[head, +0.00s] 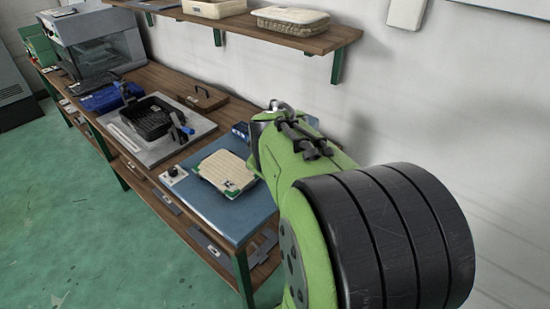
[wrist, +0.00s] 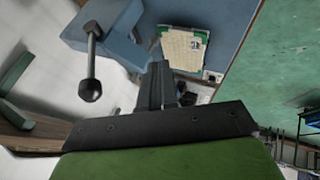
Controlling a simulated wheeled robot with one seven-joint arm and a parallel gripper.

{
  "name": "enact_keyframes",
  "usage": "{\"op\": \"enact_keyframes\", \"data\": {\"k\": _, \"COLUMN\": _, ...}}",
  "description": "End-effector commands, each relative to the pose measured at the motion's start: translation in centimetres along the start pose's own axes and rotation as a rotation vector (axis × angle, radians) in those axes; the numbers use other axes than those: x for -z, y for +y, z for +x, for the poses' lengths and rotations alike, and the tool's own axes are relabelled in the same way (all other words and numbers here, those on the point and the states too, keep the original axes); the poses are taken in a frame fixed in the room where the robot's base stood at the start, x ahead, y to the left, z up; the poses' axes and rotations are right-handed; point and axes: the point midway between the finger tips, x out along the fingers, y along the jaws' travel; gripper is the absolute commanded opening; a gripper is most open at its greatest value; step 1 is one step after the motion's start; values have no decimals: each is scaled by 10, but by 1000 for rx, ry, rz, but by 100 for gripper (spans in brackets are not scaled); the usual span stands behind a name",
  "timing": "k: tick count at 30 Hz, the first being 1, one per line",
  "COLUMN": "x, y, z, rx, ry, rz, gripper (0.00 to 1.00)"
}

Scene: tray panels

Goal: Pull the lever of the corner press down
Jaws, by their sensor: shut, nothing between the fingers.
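The corner press shows in the wrist view as a blue-grey body (wrist: 122,45) at the upper left. Its lever (wrist: 91,62) is a dark rod ending in a black knob (wrist: 90,91), left of my gripper. My gripper (wrist: 160,66) is shut and empty, its fingers close to the press body and apart from the knob; I cannot tell whether they touch the body. A cream panel with green corners (wrist: 182,46) lies beyond the fingers; it also shows in the head view (head: 226,170) on the blue base (head: 205,207). My green arm hides my gripper and most of the press there.
Left along the wooden bench stand a grey plate with a black tray (head: 150,118), a blue bin (head: 102,99) and a grey machine (head: 95,45). A wooden shelf (head: 240,27) hangs above, on the white wall. The green floor (head: 70,200) in front is clear.

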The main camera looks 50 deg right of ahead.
Motion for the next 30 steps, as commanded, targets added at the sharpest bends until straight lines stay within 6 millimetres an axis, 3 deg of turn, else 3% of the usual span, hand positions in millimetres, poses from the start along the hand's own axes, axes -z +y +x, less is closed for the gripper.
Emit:
{"op": "enact_keyframes", "data": {"k": 3, "x": 2, "y": -4, "z": -28, "rx": -5, "ry": 4, "rz": 0, "gripper": 0}}
{"op": "enact_keyframes", "data": {"k": 7, "x": 2, "y": -8, "z": -42, "rx": -5, "ry": 2, "rz": 3, "gripper": 0}}
{"op": "enact_keyframes", "data": {"k": 26, "x": 1, "y": -9, "z": -46, "rx": -6, "ry": 2, "rz": 5, "gripper": 0}}
{"op": "enact_keyframes", "data": {"k": 28, "x": 6, "y": -19, "z": -57, "rx": 18, "ry": 19, "rz": 18, "gripper": 0}}
{"op": "enact_keyframes", "data": {"k": 30, "x": 16, "y": -44, "z": -85, "rx": 84, "ry": 54, "rz": 51, "gripper": 0}}
